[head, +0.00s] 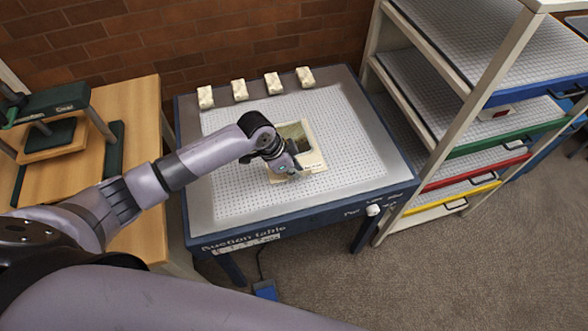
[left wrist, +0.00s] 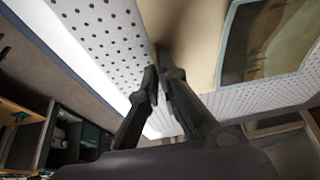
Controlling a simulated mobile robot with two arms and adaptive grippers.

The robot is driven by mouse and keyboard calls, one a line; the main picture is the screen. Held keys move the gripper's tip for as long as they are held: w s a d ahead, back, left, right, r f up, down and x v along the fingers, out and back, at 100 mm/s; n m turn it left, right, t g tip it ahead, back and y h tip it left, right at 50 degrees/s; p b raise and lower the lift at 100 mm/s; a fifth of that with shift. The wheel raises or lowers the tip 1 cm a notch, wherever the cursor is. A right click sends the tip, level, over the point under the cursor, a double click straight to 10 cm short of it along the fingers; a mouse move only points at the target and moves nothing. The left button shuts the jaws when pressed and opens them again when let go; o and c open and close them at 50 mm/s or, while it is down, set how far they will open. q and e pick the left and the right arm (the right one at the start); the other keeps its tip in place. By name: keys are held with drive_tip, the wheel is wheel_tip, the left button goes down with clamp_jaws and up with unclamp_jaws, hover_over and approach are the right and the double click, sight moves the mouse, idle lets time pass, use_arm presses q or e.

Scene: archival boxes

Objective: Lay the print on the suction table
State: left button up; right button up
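The print (head: 294,134) is a dark landscape picture in a cream mount. It is over the middle of the perforated top of the suction table (head: 235,200) and looks flat or nearly so. It also shows in the left wrist view (left wrist: 268,40), with the perforated surface on both sides. My left gripper (head: 294,168) is at the print's near edge, its fingers (left wrist: 157,72) closed together on the mount's edge. Whether the print fully touches the table is hard to tell. My right gripper is not in view.
Several small cream weights (head: 239,90) line the table's back edge. A shelf rack with coloured drawers (head: 475,165) stands close on the right. A wooden table (head: 125,180) with a green press (head: 50,108) is on the left. The perforated top around the print is clear.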

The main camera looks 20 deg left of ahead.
use_arm(q)
drive_tip(key=o, duration=0.5)
drive_tip(key=shift+c, duration=0.2)
drive_tip(key=v, duration=1.2)
drive_tip(key=shift+b, duration=0.45)
drive_tip(key=shift+r, duration=0.1)
